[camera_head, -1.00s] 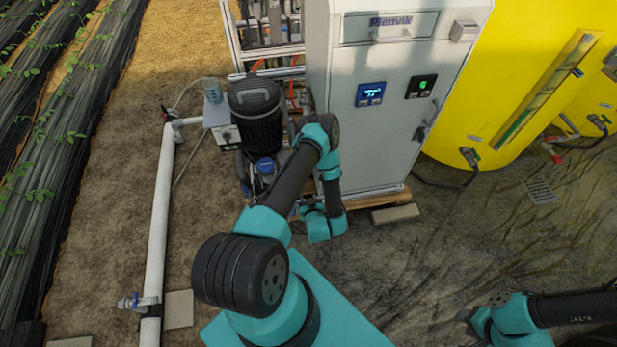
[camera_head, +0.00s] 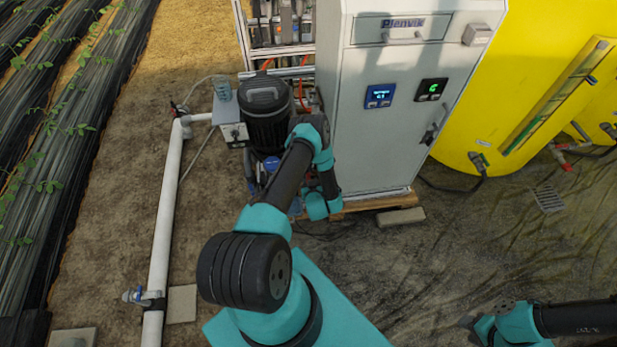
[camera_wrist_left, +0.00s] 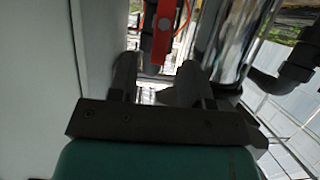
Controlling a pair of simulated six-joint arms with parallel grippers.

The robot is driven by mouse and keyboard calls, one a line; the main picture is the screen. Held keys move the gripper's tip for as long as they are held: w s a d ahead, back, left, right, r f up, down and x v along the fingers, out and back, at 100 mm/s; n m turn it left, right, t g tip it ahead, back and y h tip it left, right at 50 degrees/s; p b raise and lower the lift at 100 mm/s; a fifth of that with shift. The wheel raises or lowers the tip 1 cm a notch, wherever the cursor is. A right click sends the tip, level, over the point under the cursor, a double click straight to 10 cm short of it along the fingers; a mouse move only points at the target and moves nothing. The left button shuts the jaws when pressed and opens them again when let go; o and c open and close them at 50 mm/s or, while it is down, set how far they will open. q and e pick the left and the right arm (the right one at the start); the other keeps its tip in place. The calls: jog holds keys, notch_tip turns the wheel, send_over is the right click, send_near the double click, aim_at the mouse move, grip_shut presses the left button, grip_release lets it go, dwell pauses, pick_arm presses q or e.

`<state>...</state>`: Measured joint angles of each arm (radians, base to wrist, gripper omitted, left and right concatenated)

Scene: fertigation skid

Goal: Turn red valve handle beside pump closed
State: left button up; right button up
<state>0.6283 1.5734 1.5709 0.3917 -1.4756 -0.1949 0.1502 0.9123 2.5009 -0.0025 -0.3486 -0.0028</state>
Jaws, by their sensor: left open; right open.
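The red valve handle (camera_wrist_left: 163,35) shows in the left wrist view as a flat red bar, just ahead of my left gripper's (camera_wrist_left: 158,70) fingertips and roughly in line with the gap between them. My left gripper is open; I cannot tell whether a finger touches the handle. In the head view my left arm hides the handle and that gripper. The black pump (camera_head: 266,112) stands left of the white cabinet, with my left wrist low in front of it. My right gripper (camera_head: 468,324) is open and empty at the lower right, far from the pump.
The white cabinet (camera_head: 385,140) stands close to the right of my left wrist. A shiny metal cylinder (camera_wrist_left: 232,45) is right of the handle in the wrist view. A white pipe (camera_head: 165,220) runs along the left. A yellow tank (camera_head: 480,120) is at the right. The right-hand floor is mostly clear.

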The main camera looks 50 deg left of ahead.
pick_arm(q)
jog(key=shift+x, duration=2.75)
jog(key=shift+c, duration=0.2)
grip_shut()
jog(key=shift+d+m, duration=0.1)
jog(key=shift+m, duration=0.2)
jog(key=m+g+y, duration=0.1)
jog(key=m+y, duration=0.1)
jog(key=m, duration=0.2)
jog(key=w+f+m+g+y, duration=0.1)
jog(key=m+y, duration=0.1)
jog(key=m, duration=0.2)
jog(key=d+f+m+g+y, duration=0.1)
jog(key=m+y, duration=0.1)
jog(key=m, duration=0.3)
jog(key=shift+w+g, duration=0.4)
jog(key=shift+f, duration=0.1)
